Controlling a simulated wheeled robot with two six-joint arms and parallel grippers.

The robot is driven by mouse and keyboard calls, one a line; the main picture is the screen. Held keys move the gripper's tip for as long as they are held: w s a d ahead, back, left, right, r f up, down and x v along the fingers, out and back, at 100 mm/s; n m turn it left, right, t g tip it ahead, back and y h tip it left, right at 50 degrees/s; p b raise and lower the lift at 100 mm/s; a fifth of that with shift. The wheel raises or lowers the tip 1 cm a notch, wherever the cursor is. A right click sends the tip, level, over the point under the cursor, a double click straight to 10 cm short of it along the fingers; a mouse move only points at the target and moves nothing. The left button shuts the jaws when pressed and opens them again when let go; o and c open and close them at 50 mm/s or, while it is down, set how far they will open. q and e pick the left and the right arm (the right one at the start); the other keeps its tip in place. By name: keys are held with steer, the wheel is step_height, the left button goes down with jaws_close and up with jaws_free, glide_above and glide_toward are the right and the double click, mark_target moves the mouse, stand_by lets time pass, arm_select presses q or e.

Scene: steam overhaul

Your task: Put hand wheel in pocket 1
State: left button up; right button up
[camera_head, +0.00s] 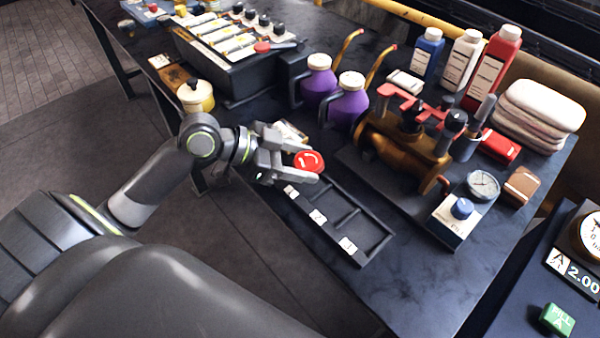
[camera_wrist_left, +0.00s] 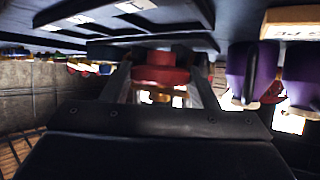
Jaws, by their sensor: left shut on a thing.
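The red hand wheel (camera_head: 309,161) is between the fingers of my left gripper (camera_head: 306,165), which is shut on it. In the left wrist view the red wheel (camera_wrist_left: 161,76) shows between the two dark fingers (camera_wrist_left: 163,84). The wheel is over or close to the far-left end of a dark tray (camera_head: 372,236) with several pockets and small white labels along its front. The arm and wheel partly hide the far-left pocket. The visible pockets look empty. My right gripper is not in view.
Purple jugs (camera_head: 348,103) stand behind the tray. A brass valve assembly (camera_head: 403,143) on a plate lies to its right, with a gauge (camera_head: 483,185) and a blue-knobbed box (camera_head: 458,215) beside it. The table front right of the tray is clear.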

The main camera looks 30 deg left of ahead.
arm_select(q)
step_height(320, 180, down, 4)
steer(key=shift+r, duration=0.15)
